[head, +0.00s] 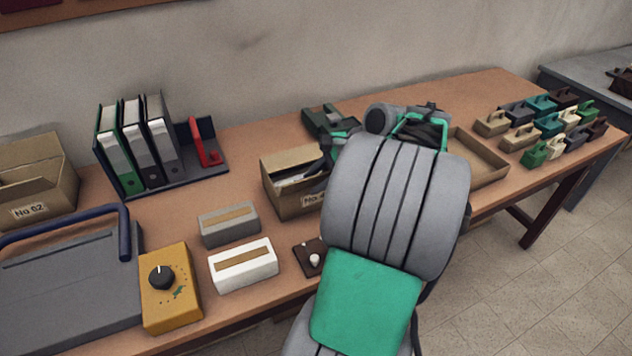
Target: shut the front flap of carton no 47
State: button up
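A brown cardboard carton (283,196) stands in the middle of the table. The label on its front begins "No 4"; the rest of the number is hidden behind my arm. Its top is at least partly open, and grey and white contents show inside. I cannot clearly make out how its front flap lies. My gripper (338,150) is at the carton's right end, dark with green parts, close to the top edge. My arm hides most of it and the carton's right side, so I cannot tell whether it touches or whether its fingers are open.
Carton No 62 (35,180) stands far left. Binders (137,150) and a red-handled tool (206,145) are behind. Grey (229,225) and white (243,265) boxes, a yellow dial box (170,288) and a small dark switch (310,257) lie in front. A shallow tray (487,167) is right.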

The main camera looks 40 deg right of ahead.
grip_shut()
dwell(1.4)
